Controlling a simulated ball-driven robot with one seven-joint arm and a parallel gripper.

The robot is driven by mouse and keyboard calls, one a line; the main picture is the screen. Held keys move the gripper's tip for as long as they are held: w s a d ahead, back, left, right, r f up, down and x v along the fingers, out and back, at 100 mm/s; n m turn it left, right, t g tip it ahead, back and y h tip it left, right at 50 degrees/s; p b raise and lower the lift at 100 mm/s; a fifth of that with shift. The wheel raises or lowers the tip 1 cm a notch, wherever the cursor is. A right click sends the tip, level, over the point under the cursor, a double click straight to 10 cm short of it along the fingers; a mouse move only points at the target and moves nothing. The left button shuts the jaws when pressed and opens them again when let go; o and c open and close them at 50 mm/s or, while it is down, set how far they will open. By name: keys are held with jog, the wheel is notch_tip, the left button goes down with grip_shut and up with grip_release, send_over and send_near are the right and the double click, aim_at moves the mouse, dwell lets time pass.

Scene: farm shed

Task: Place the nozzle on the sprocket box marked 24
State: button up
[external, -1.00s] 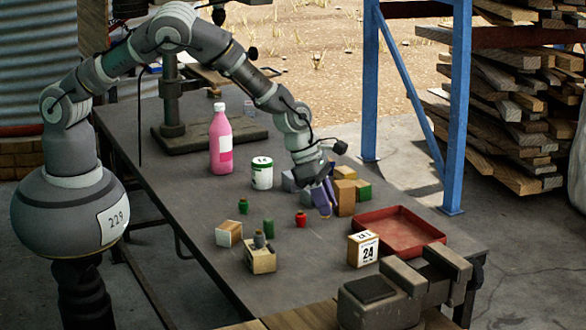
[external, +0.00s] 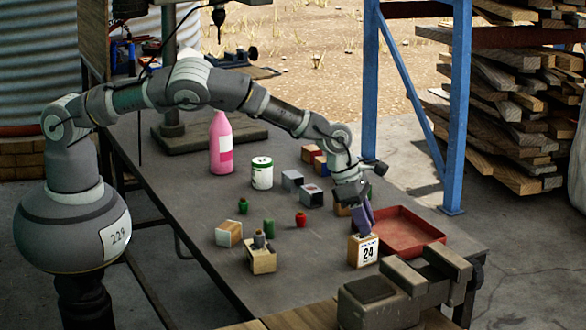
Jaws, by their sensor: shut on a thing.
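The box marked 24 (external: 368,254) is a small white-fronted, wood-coloured box standing at the near right of the bench, left of the red tray. My gripper (external: 363,222), with purple-blue fingers, is directly above this box, pointing down. It is shut on a small grey piece, which looks like the nozzle (external: 361,232) and is mostly hidden by the fingers. The piece is at the box's top face; I cannot tell whether it touches.
The red tray (external: 415,248) lies close right of my gripper. A vise (external: 400,290) stands in front. Another box (external: 262,262) bears a grey piece. Small green and red pieces (external: 301,219), grey boxes (external: 311,196), a white-green can (external: 262,173) and a pink bottle (external: 220,145) stand further back.

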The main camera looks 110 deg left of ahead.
jog(key=shift+f, duration=0.1)
jog(key=o, duration=1)
jog(key=p+v, duration=0.4)
jog(key=v, duration=0.8)
jog(key=shift+s, duration=0.1)
